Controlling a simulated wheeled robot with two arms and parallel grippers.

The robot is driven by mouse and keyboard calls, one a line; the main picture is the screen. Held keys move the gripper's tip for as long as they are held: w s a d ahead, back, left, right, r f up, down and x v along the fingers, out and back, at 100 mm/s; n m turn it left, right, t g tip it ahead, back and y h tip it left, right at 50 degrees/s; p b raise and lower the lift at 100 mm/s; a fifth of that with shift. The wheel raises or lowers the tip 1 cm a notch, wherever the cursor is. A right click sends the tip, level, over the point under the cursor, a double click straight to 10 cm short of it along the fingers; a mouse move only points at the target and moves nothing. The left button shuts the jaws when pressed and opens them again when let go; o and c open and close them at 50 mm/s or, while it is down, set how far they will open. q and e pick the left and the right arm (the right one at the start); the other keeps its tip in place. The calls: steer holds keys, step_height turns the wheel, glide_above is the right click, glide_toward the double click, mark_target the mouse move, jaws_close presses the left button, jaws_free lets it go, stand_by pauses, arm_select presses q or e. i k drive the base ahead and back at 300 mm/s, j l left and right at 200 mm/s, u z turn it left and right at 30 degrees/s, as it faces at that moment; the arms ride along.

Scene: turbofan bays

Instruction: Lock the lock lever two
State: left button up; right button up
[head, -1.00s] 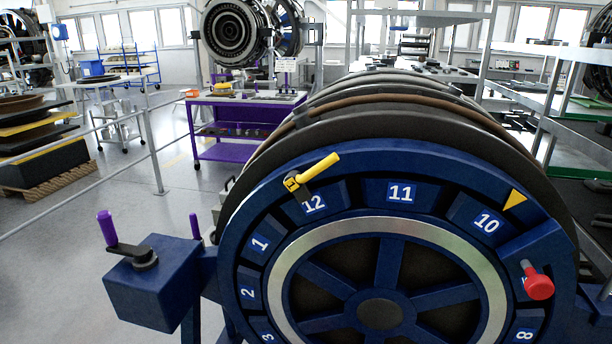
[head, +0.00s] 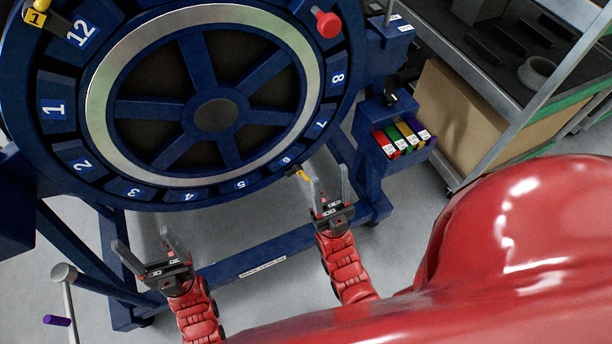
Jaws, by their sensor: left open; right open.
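A blue numbered wheel (head: 62,142) with a bright metal ring fills the upper left of the head view. A small yellow part (head: 300,173), perhaps a lock lever, shows at its lower rim by number 6; its label is unreadable. Another yellow lever marked 1 (head: 36,17) is at the top left by number 12, partly cut off. My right gripper (head: 330,180) is open and empty, its left finger close beside the lower yellow part; I cannot tell whether they touch. My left gripper (head: 144,242) is open and empty below the wheel, near number 3.
A red knob (head: 327,23) sticks out at the wheel's upper right. A blue holder (head: 390,167) with several coloured tabs is to the right. A blue frame beam (head: 225,267) runs below the wheel. A purple-handled crank (head: 58,320) is at lower left. Shelving stands at upper right.

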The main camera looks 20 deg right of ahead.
mark_target(297, 170)
steer(key=l+z, duration=0.15)
steer(key=z, duration=0.2)
steer(key=i+l+z, duration=0.1)
steer(key=z, duration=0.25)
steer(key=i+l+z, duration=0.1)
steer(key=z, duration=0.2)
